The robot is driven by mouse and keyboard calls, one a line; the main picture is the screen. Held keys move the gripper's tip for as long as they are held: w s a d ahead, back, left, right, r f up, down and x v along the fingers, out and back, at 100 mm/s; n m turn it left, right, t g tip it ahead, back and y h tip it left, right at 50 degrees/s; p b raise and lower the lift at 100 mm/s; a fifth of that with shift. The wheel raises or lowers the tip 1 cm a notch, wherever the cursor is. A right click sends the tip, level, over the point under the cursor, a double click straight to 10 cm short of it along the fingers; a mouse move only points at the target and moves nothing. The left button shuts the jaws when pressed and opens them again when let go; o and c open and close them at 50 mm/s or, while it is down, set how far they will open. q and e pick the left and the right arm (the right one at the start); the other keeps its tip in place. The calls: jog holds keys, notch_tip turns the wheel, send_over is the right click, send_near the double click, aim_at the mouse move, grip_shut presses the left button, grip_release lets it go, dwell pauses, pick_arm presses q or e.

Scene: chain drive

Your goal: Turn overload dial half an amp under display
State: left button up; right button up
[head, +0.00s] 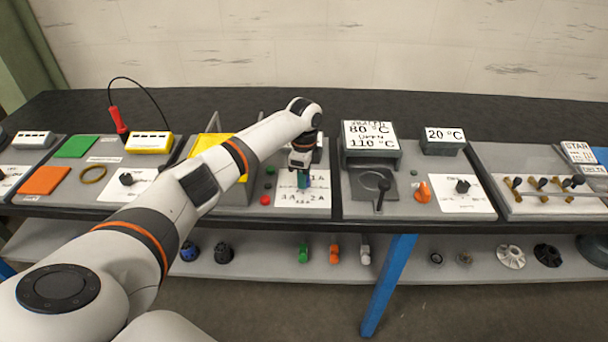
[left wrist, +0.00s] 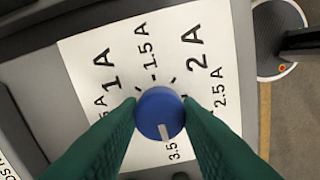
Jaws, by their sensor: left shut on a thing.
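The blue overload dial (left wrist: 159,113) shows in the left wrist view, with a white pointer mark on its lower part. The mark points down toward the label that reads 3.5. The white scale card (left wrist: 90,50) around it reads 1 A, 1.5 A, 2 A and 2.5 A; the lowest left label is partly hidden. My left gripper (left wrist: 158,117) has its green fingers shut on the dial from both sides. In the head view my left gripper (head: 303,180) stands over the card (head: 290,200) and hides the dial. The display behind is mostly covered by my arm, its reading hidden.
Red (head: 265,199) and green buttons sit just left of the card. To the right are a sign reading 80 °C and 110 °C (head: 370,136), a black lever (head: 382,192), an orange knob (head: 423,192) and a 20 °C display (head: 443,135). Small parts lie on the lower shelf (head: 400,268).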

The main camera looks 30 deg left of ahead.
pick_arm(q)
jog(key=n+p, duration=0.2)
jog(key=p, duration=0.1)
jog(key=n+p, duration=0.1)
jog(key=shift+r+n+p, duration=0.25)
jog(key=shift+n+p, duration=0.1)
jog(key=shift+n, duration=0.05)
jog(key=n+p, duration=0.2)
jog(key=n, duration=0.1)
jog(key=shift+n+p, duration=0.3)
jog(key=shift+p, duration=0.1)
jog(key=n+p, duration=0.3)
jog(key=n, duration=0.2)
jog(key=shift+f+n, duration=0.15)
jog(key=shift+n, duration=0.15)
jog(key=shift+n+p, duration=0.85)
jog(key=shift+n, duration=1.35)
jog(key=o, duration=1)
jog(key=shift+c, duration=0.2)
notch_tip(320, 180, up, 12)
jog(key=b, duration=0.1)
